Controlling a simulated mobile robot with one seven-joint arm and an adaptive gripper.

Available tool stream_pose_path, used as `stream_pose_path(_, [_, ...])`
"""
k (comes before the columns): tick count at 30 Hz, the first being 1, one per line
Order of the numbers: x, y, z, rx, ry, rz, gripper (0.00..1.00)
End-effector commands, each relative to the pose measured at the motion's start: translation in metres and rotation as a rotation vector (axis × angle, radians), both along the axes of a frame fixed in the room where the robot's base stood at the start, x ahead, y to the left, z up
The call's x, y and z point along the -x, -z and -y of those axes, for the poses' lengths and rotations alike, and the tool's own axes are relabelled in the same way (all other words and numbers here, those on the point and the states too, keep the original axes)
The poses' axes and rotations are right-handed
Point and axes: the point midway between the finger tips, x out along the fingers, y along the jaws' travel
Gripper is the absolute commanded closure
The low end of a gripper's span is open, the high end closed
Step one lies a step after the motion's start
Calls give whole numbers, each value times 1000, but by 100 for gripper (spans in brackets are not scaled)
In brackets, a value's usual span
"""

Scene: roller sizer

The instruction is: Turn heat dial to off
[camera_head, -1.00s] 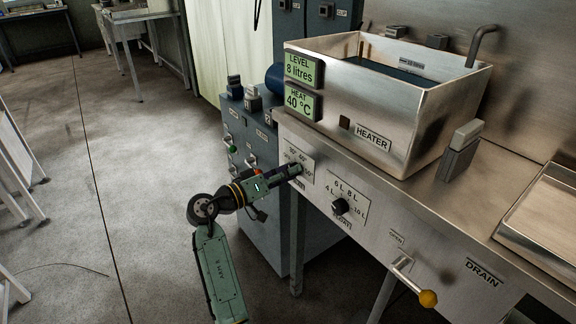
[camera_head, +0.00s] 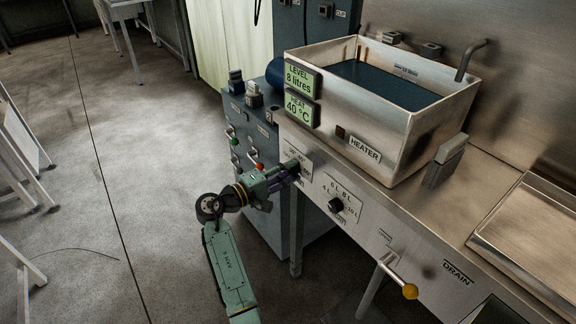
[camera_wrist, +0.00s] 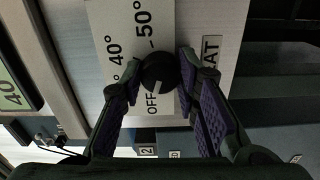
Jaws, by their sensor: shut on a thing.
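The heat dial (camera_wrist: 159,72) is a round black knob on a white scale plate (camera_wrist: 112,22) marked 40°, 50° and OFF. A short pale mark on the knob's lower edge points toward the OFF label. My gripper (camera_wrist: 158,70) is shut on the heat dial, with one purple-padded finger on each side of it. The heat display (camera_head: 298,107) reads 40 °C.
The level dial (camera_head: 336,205) sits just right of my gripper on the same panel. A drain lever with a yellow knob (camera_head: 410,291) sticks out farther right. A blue-grey cabinet (camera_head: 262,215) with buttons stands close behind my gripper. The water tank (camera_head: 385,125) is above.

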Motion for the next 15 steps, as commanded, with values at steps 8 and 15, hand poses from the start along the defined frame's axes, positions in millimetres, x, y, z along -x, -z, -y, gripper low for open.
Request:
stream_pose_path(8, [0, 0, 0, 38, 0, -50, 99])
stream_pose_path(15, [0, 1, 0, 42, 0, -56, 99])
